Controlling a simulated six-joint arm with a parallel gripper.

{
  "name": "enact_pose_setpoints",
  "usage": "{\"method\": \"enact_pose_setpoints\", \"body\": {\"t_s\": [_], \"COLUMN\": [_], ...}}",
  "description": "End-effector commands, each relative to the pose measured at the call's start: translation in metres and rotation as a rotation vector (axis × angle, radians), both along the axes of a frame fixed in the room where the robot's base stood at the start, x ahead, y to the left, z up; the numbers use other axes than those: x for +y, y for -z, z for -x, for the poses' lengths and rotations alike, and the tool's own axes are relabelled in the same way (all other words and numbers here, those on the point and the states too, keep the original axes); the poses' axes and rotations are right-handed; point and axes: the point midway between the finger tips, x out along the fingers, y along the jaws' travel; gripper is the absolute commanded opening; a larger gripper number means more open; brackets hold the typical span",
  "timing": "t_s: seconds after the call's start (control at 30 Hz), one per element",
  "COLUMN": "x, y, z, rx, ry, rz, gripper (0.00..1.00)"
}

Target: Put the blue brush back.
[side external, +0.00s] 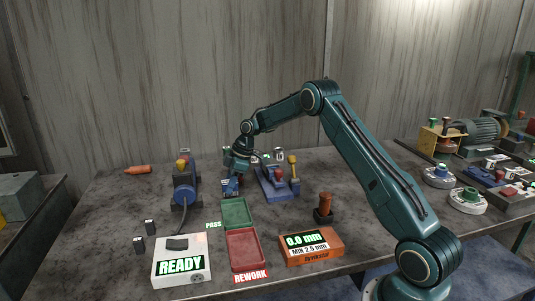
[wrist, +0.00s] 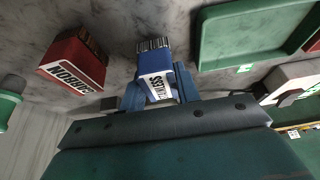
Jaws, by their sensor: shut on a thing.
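My gripper (side external: 232,176) is low over the table, just behind the green tray, in the side view. In the wrist view my gripper (wrist: 157,98) is shut on the blue brush (wrist: 156,82), which has a white label and dark bristles pointing away from the jaws. The blue brush (side external: 230,187) also shows small under the jaws in the side view. I cannot tell whether it touches the table. A red block marked CARBON (wrist: 76,62) stands apart to the left in the wrist view. No holder for the blue brush can be made out.
The green PASS tray (side external: 237,212) and red REWORK tray (side external: 243,250) lie in front of my gripper. A blue fixture with a yellow handle (side external: 280,180) stands close on the right, a blue motor unit (side external: 184,190) on the left. An orange gauge box (side external: 311,247) is nearer the front.

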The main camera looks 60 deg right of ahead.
Motion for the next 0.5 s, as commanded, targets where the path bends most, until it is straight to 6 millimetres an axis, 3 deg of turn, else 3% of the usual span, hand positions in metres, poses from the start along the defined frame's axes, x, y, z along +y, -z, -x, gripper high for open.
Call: {"method": "enact_pose_setpoints", "body": {"t_s": [0.5], "x": [0.0], "y": [0.0085], "z": [-0.0001], "rx": [-0.001], "ry": [-0.001], "rz": [0.001], "gripper": [0.11]}}
